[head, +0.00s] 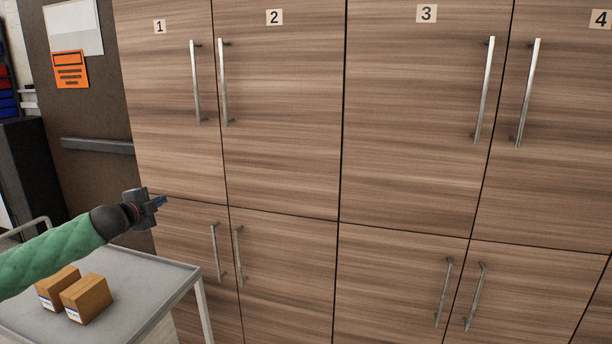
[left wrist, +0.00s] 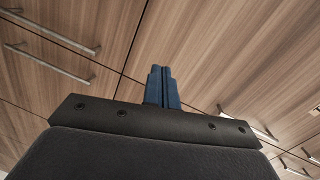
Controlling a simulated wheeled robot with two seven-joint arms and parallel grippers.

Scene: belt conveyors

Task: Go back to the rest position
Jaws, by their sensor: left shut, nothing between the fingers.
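My left gripper (head: 160,202) reaches in from the left in the head view, on a green-sleeved arm. It is in front of the wooden cabinet (head: 285,165), near the seam between the upper and lower doors, above the grey cart's far end. Its blue fingers are together and empty. The fingers also show in the left wrist view (left wrist: 162,87), closed against each other and pointing at the wooden doors. My right gripper is in neither view.
A grey cart (head: 170,283) stands at lower left with two cardboard boxes, one box (head: 87,298) in front of another box (head: 58,287). The cabinet doors have metal handles (head: 485,90) and number labels. A brown door with an orange sign (head: 70,69) is at left.

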